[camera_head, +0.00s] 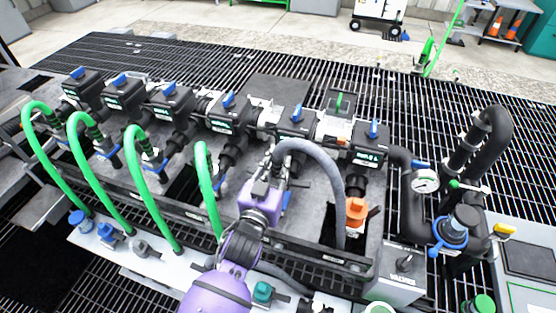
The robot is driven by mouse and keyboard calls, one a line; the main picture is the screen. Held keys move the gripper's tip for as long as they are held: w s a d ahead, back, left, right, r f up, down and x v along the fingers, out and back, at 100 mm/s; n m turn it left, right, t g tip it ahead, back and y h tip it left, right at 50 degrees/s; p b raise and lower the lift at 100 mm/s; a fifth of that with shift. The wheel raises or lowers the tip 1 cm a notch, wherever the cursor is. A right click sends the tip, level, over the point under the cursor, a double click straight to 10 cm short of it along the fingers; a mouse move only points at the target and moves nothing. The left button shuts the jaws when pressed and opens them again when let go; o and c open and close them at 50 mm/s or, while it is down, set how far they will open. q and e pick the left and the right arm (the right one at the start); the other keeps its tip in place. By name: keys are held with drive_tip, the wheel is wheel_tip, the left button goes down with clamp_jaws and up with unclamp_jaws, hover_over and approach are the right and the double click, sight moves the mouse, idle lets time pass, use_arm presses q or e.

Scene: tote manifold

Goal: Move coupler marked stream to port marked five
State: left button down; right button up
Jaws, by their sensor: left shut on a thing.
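My left gripper (273,172), on a purple arm coming up from the bottom, is shut at the near end of a grey hose (315,155). The coupler at that end is mostly hidden by the gripper. The hose arcs right and down past an orange coupler (356,208) below the rightmost valve. A row of black valve blocks with blue handles forms the manifold, including one block (297,122) just beyond my gripper and the rightmost block (369,145). The labels are too small to read, so I cannot tell which port is five. My right gripper is out of view.
Several green hoses (95,180) arch from the left ports to a pale front rail (160,262). A teal cap (262,292) sits on the rail near my arm. A pressure gauge (425,182) and black pipes (490,125) stand at the right. Floor grating lies behind.

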sight(275, 186)
use_arm(q)
drive_tip(key=shift+f+b, duration=0.95)
drive_tip(key=shift+f, duration=1.45)
drive_tip(key=shift+f+b, duration=0.4)
drive_tip(key=shift+b, duration=0.1)
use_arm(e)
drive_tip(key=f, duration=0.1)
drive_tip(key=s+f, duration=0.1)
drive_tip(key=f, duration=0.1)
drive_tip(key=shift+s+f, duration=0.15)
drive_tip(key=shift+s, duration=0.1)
use_arm(q)
drive_tip(key=c, duration=1.5)
unclamp_jaws()
drive_tip(key=shift+o, duration=0.2)
drive_tip(key=shift+f, duration=0.1)
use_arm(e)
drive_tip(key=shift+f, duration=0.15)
